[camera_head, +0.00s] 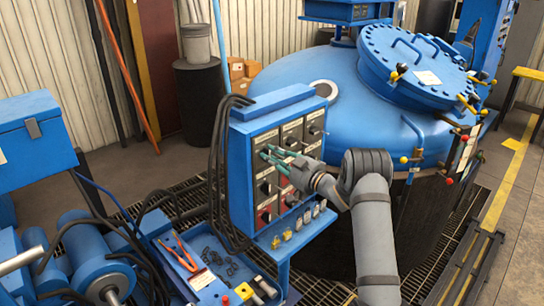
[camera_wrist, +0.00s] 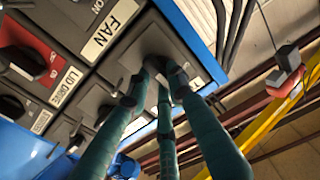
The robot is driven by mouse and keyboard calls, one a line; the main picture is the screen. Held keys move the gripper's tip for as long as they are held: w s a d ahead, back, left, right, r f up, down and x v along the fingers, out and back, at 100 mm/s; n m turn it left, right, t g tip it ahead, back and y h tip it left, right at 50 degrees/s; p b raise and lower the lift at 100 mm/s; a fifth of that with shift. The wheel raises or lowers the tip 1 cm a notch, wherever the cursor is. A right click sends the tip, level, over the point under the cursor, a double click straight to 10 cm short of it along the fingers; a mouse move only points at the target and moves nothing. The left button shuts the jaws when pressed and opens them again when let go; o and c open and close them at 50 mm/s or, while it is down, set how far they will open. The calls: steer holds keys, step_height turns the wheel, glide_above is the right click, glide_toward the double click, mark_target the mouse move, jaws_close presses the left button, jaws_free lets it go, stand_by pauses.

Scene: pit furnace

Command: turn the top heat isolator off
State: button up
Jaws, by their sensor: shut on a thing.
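The blue control panel (camera_head: 232,165) carries rows of dark rotary switches. My gripper (camera_head: 270,155) reaches its upper left part from the right, its green fingers against the switch face. In the wrist view my gripper (camera_wrist: 161,82) has its fingers closed around a knob on a grey switch plate (camera_wrist: 150,42). The fingers hide most of that knob, and I cannot read its setting. No heat label is legible. A "FAN" label (camera_wrist: 112,30) sits beside the gripped switch, and a "LID DRIVE" label (camera_wrist: 67,87) lies further left.
Black cables (camera_head: 216,165) hang along the panel's left side. The large blue furnace vessel (camera_head: 345,85) stands behind it. A tray (camera_head: 215,292) with orange-handled pliers (camera_head: 180,252) lies below. The wrist view shows a yellow beam (camera_wrist: 265,118) and a hanging red-and-grey block (camera_wrist: 284,80) at right.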

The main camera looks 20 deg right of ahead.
jaws_close()
steer(key=shift+f+b, duration=0.15)
steer(key=shift+b, duration=0.45)
steer(key=n+b, duration=0.6)
steer(key=b, duration=0.2)
steer(key=n+b, duration=0.5)
steer(key=b, duration=0.2)
steer(key=a+n+b, duration=0.1)
steer(key=n+b, duration=0.5)
steer(key=b, duration=0.2)
steer(key=shift+s+n+b, duration=0.15)
steer(key=shift+n+b, duration=0.15)
steer(key=shift+n, duration=0.3)
steer(key=o, duration=0.9)
jaws_free()
steer(key=shift+c, duration=0.2)
